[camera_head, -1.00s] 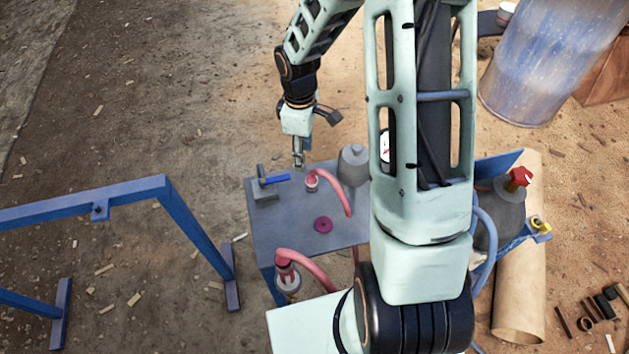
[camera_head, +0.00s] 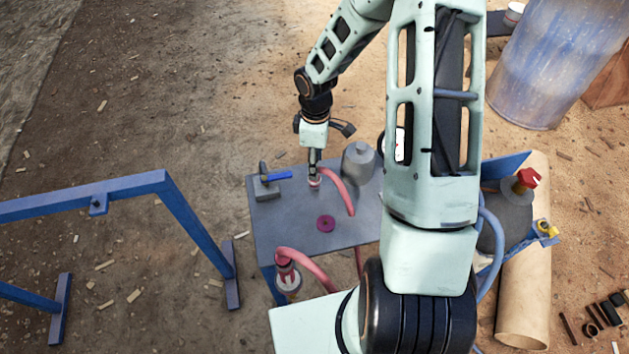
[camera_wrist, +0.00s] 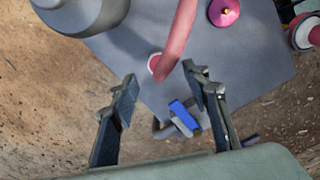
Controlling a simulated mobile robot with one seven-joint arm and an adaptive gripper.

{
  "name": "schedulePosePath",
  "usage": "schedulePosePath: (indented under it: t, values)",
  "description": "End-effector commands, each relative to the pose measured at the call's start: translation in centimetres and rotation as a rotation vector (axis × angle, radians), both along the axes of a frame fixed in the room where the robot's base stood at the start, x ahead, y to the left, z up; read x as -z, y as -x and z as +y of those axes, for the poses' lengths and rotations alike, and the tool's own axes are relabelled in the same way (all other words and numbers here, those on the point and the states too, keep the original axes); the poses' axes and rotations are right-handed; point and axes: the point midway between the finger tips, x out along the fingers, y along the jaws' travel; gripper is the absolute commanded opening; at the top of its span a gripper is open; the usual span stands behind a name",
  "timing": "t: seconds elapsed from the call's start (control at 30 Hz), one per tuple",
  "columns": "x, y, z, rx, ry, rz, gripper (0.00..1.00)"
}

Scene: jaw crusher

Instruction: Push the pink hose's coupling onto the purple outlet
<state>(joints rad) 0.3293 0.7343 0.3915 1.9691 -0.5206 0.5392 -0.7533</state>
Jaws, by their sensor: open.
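The pink hose (camera_head: 337,187) arches over the grey table. Its coupling end, with a pale rim (camera_head: 314,183), stands near the table's back edge; in the wrist view the hose (camera_wrist: 178,40) ends in a pale-rimmed coupling (camera_wrist: 154,65). The purple outlet (camera_head: 326,223) is a round disc on the tabletop in front of it; it also shows at the top of the wrist view (camera_wrist: 224,11). My gripper (camera_head: 314,172) points down right above the coupling. In the wrist view its open fingers (camera_wrist: 163,85) have the coupling between and beyond their tips, with nothing gripped.
A blue-handled clamp-like tool (camera_head: 270,180) stands at the table's back left corner, left of my gripper. A grey bottle-shaped vessel (camera_head: 358,160) stands close on the right. Another pink hose end meets a fitting (camera_head: 287,280) at the front. A blue frame (camera_head: 120,188) stands left.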

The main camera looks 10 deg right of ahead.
Motion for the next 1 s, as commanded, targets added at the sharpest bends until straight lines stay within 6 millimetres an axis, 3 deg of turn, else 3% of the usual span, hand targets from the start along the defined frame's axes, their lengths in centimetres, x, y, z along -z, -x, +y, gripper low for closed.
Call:
schedulePosePath:
  t: [0.03, 0.2, 0.57, 0.83, 1.0]
  values:
    - [1.0, 0.0, 0.0, 0.0, 0.0, 0.001, 0.43]
    - [2.5, -0.1, 0.0, 0.0, -0.001, -0.001, 0.43]
    - [2.8, -0.1, 0.1, 0.001, 0.0, -0.001, 0.43]
    - [6.6, -0.2, 0.5, 0.0, 0.001, 0.001, 0.43]
    - [7.7, -0.3, 0.5, 0.001, 0.001, -0.002, 0.43]
